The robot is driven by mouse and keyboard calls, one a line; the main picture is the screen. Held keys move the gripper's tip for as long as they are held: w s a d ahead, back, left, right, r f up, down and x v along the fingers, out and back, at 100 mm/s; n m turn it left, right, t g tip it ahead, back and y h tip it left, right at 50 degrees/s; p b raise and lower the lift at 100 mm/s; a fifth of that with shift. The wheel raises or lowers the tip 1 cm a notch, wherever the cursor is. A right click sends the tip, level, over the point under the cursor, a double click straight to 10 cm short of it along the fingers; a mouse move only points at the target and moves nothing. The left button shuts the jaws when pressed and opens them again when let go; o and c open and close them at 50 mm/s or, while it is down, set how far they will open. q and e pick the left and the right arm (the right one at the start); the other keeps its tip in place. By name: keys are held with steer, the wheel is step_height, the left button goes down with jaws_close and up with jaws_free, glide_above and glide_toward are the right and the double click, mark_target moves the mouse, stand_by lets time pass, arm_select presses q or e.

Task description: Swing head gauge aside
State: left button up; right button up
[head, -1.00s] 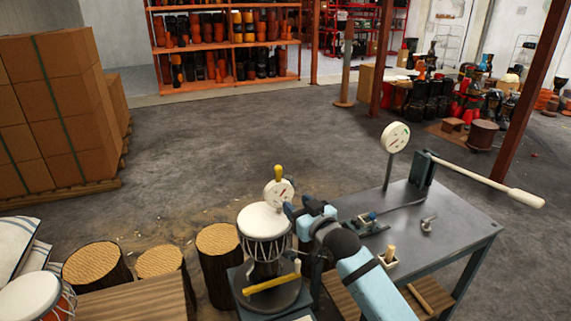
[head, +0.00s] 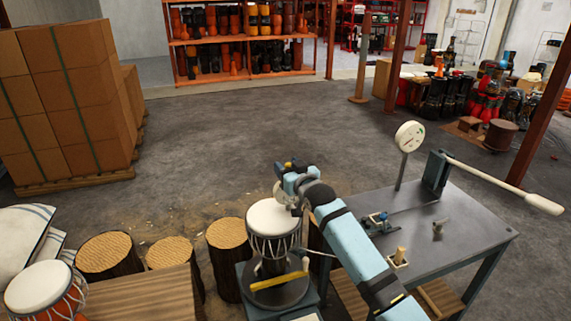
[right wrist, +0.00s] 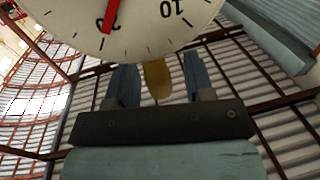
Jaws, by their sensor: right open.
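The head gauge stands over the white-topped goblet drum (head: 272,217); in the head view my right arm hides most of its dial. Its yellow knob (head: 288,165) shows at my right gripper (head: 283,171). In the right wrist view the white dial (right wrist: 130,22) with its red needle fills the top. There the yellow knob (right wrist: 157,80) lies between the two blue fingers of the right gripper (right wrist: 160,78), with gaps on both sides. The right gripper is open. My left gripper is not in view.
Log stools (head: 226,236) and a wooden table (head: 140,295) stand left of the drum. Beyond is open floor.

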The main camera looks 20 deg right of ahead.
steer(key=shift+w+a, duration=0.1)
steer(key=shift+w, duration=0.65)
jaws_close()
